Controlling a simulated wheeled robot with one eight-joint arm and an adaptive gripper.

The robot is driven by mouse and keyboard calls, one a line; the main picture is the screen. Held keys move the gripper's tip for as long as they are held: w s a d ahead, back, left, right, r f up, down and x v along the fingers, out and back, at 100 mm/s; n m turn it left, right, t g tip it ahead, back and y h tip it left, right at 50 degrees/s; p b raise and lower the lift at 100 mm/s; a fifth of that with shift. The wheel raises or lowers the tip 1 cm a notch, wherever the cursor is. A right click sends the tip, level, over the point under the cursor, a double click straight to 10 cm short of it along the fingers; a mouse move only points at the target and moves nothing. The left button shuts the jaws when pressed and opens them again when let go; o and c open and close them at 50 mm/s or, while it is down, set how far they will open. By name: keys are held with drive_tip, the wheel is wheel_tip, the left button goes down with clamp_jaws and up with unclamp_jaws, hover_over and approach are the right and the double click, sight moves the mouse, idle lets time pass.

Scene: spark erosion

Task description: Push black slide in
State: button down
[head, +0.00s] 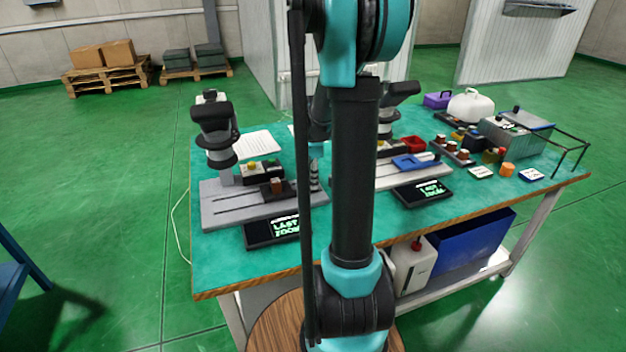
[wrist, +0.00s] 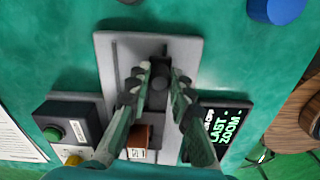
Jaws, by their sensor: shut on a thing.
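The black slide (head: 267,191) sits on the left grey base plate (head: 222,205) and carries a small brown block (head: 277,186). In the wrist view the slide (wrist: 158,104) lies between my fingers, with the brown block (wrist: 138,140) near the left finger's base. My gripper (head: 314,180) is at the right end of this plate, partly behind my arm. In the wrist view my gripper (wrist: 160,76) is shut on the slide's dark rounded end, with one finger on each side. The fingers hide parts of the slide and its track.
A black box with a green button (wrist: 52,134) stands beside the plate. A "LAST ZOOM" display (head: 272,231) lies in front of it. A black microscope-like device (head: 214,125) stands at the plate's back left. A second similar station with a blue slide (head: 410,162) is to the right.

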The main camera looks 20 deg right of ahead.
sight(268, 197)
drive_tip(key=shift+a, duration=0.1)
drive_tip(key=a, duration=1.5)
drive_tip(key=shift+a, duration=0.1)
drive_tip(key=c, duration=1.4)
unclamp_jaws()
drive_tip(key=shift+a, duration=0.15)
drive_tip(key=shift+o, duration=0.3)
drive_tip(key=shift+r, duration=0.3)
wheel_tip(268, 197, up, 11)
drive_tip(key=shift+r, duration=0.2)
